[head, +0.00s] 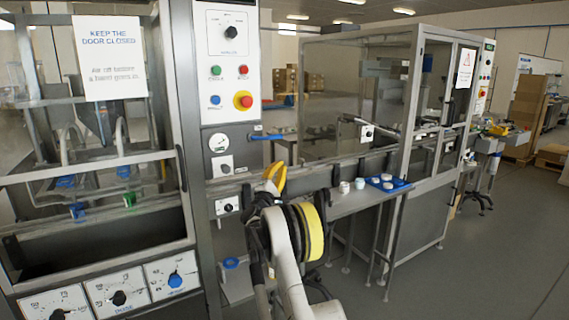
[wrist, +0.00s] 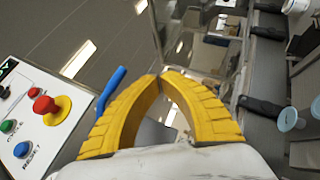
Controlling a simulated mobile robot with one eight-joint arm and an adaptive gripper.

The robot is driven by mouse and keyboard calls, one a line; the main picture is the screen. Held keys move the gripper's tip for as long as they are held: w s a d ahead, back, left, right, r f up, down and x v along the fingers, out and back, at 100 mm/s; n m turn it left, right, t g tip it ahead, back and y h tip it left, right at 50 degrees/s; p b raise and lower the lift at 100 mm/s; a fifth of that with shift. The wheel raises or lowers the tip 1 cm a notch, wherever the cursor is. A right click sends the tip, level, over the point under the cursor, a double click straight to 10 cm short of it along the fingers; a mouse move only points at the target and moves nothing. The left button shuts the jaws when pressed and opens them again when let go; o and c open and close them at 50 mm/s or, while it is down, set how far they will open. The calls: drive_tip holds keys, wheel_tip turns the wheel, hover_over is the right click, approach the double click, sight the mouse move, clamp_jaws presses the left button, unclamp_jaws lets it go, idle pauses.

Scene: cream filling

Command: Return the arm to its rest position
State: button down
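My gripper (wrist: 161,76) has two curved yellow fingers whose tips meet in the wrist view, with nothing held between them. In the head view my gripper (head: 276,176) is in front of the machine front, below the control panel (head: 231,70) and a blue handle (head: 266,137). My pale arm (head: 290,262) with a yellow band rises from the bottom of the head view, folded near the middle.
A metal shelf (head: 345,203) to the right bears white jars (head: 345,187) and a blue tray (head: 390,184). A glass-walled cabinet (head: 425,130) stands behind it. The filling machine (head: 90,200) stands close on the left. Open floor (head: 500,250) lies at the right.

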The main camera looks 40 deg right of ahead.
drive_tip(key=shift+s+a+f, duration=0.1)
drive_tip(key=shift+s+f, duration=0.2)
drive_tip(key=shift+f, duration=0.2)
drive_tip(key=s+a+r+m+g+y, duration=0.1)
drive_tip(key=s+a+r+m+y, duration=0.25)
drive_tip(key=s+a, duration=0.45)
drive_tip(key=s+a+r+m+g+y, duration=0.25)
drive_tip(key=s+a+y, duration=0.2)
drive_tip(key=a, duration=0.75)
drive_tip(key=s+a+f+m+y, duration=0.1)
drive_tip(key=s+a+f+y, duration=0.3)
drive_tip(key=s+a, duration=0.5)
drive_tip(key=s+a+f+y, duration=0.4)
drive_tip(key=s+a+f, duration=0.2)
drive_tip(key=s+a, duration=0.3)
drive_tip(key=s+a+f+m+y, duration=0.1)
drive_tip(key=s+a+f+y, duration=0.3)
drive_tip(key=s+a, duration=0.5)
drive_tip(key=a+f, duration=0.1)
drive_tip(key=a, duration=0.5)
drive_tip(key=shift+a+m+t+y, duration=0.15)
drive_tip(key=shift+m+t+y, duration=0.15)
drive_tip(key=shift+t+y, duration=0.1)
